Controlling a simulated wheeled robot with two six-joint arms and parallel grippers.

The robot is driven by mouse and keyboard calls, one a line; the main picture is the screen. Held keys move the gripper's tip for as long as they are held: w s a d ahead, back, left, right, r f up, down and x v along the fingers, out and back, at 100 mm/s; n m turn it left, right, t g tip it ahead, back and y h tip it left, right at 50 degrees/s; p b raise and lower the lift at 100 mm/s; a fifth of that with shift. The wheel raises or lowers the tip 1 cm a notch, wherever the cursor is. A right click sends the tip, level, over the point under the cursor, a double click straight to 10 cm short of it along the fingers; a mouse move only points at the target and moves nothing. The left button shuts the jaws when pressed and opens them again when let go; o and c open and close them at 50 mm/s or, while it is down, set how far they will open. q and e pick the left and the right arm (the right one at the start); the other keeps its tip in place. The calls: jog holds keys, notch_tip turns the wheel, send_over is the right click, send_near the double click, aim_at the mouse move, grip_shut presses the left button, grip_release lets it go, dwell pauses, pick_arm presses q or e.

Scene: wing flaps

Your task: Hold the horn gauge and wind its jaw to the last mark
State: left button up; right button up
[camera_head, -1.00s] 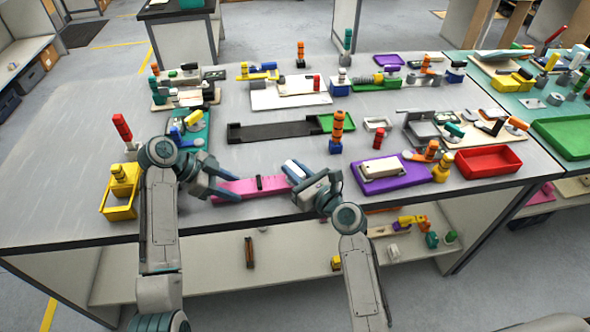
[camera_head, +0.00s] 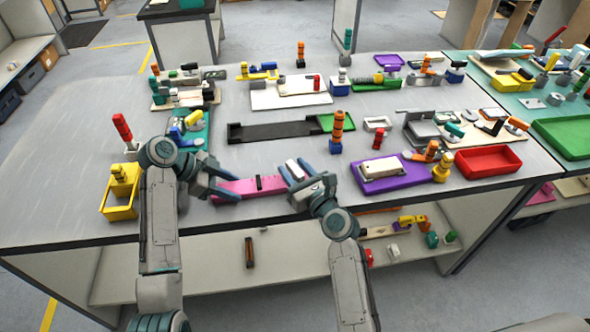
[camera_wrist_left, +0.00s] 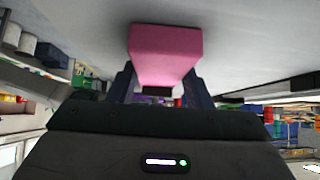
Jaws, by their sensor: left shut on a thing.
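The horn gauge, a long pink bar (camera_head: 250,187) with a dark band across it, lies near the table's front edge. My left gripper (camera_head: 222,183) is shut on the bar's left end. In the left wrist view the pink end of the gauge (camera_wrist_left: 166,55) sits between the dark fingers. My right gripper (camera_head: 292,170) is at the bar's right end. Its fingers stand on both sides of a small pale piece (camera_head: 293,168); I cannot tell whether they touch it. The gauge's marks are too small to read, and its right end is partly hidden by my right gripper.
A yellow bin (camera_head: 120,205) stands left of my left arm. A purple tray (camera_head: 388,178) lies right of my right gripper, with an orange-and-blue post (camera_head: 337,135) behind. A long black tray (camera_head: 272,132) lies farther back. The table's left side is mostly clear.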

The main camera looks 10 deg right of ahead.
jog(key=v, duration=1.2)
jog(key=shift+c, duration=0.2)
